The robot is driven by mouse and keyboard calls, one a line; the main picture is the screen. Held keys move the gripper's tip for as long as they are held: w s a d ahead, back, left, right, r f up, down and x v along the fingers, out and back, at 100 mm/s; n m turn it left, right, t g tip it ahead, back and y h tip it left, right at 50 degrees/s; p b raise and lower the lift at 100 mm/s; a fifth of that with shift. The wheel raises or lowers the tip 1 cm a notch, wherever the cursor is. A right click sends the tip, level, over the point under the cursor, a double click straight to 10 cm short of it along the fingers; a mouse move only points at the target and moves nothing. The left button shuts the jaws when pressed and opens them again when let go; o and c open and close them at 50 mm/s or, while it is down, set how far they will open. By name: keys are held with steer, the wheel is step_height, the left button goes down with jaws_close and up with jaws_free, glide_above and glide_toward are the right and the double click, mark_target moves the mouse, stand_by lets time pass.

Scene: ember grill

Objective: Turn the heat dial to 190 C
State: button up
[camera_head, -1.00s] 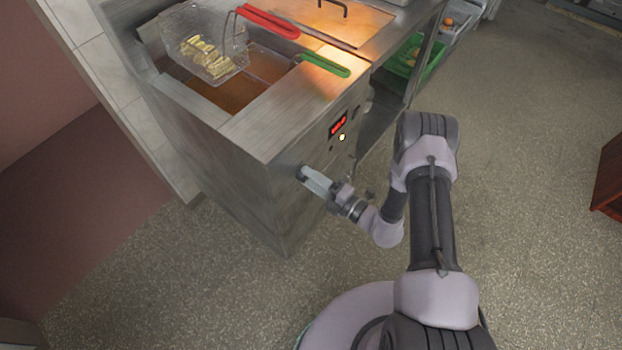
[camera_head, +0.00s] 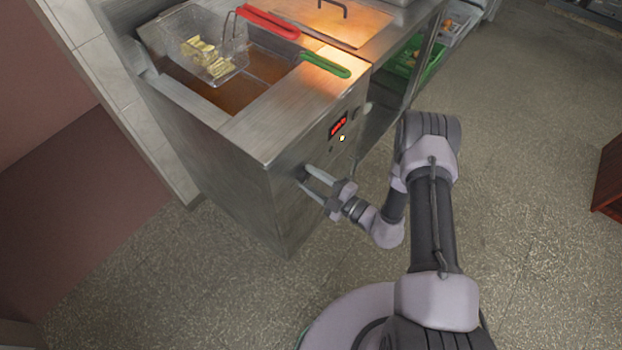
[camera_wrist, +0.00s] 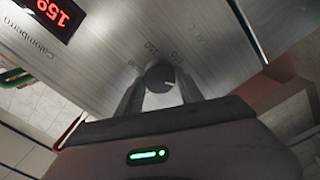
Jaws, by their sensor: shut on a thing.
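The heat dial (camera_wrist: 160,77) is a dark round knob on the fryer's brushed steel front (camera_head: 305,150), with printed numbers beside it in the wrist view. My gripper (camera_wrist: 161,84) has one finger on each side of the dial and is shut on it. In the head view my gripper (camera_head: 305,175) reaches the lower left of the front panel, and the dial is mostly hidden between the fingertips. A red digital display (camera_wrist: 53,14) appears to read 159 in the wrist view, tilted. It also shows in the head view (camera_head: 338,125), too small to read.
A wire basket (camera_head: 207,45) with fries and a red handle (camera_head: 268,22) sits over the oil vat. A green handle (camera_head: 326,65) lies at the vat's right edge. A lit yellowish lamp (camera_head: 342,138) is below the display. A green crate (camera_head: 408,62) stands right of the fryer.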

steer(key=shift+s, duration=0.1)
steer(key=o, duration=1.4)
steer(key=p+v, duration=0.4)
steer(key=v, duration=1.3)
steer(key=shift+s+d, duration=0.15)
steer(key=shift+d, duration=0.05)
